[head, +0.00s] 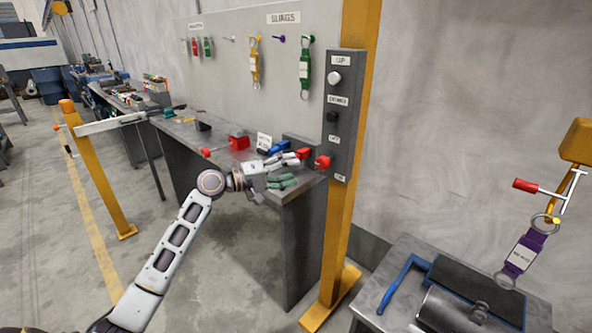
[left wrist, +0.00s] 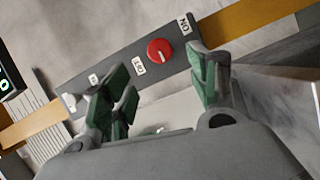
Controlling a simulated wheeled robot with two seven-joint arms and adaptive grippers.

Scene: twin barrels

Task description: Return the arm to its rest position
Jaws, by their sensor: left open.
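My left arm reaches in from the lower left in the head view. Its left gripper (head: 290,170) is open and looks empty, with green finger pads. It is over the right end of the workbench, just left of the grey control panel (head: 345,120) on the yellow post. In the left wrist view the gripper (left wrist: 162,95) has its fingers apart, and the panel's red knob (left wrist: 159,51) shows beyond them. In the head view the red knob (head: 322,162) is to the right of the fingers. I cannot tell whether they touch it. My right gripper is not in view.
The grey workbench (head: 290,245) lies below the gripper, with red and blue items on it. The yellow post (head: 345,220) stands close on the right. A purple sling (head: 526,250) hangs above a metal table (head: 400,265). Open floor lies to the left.

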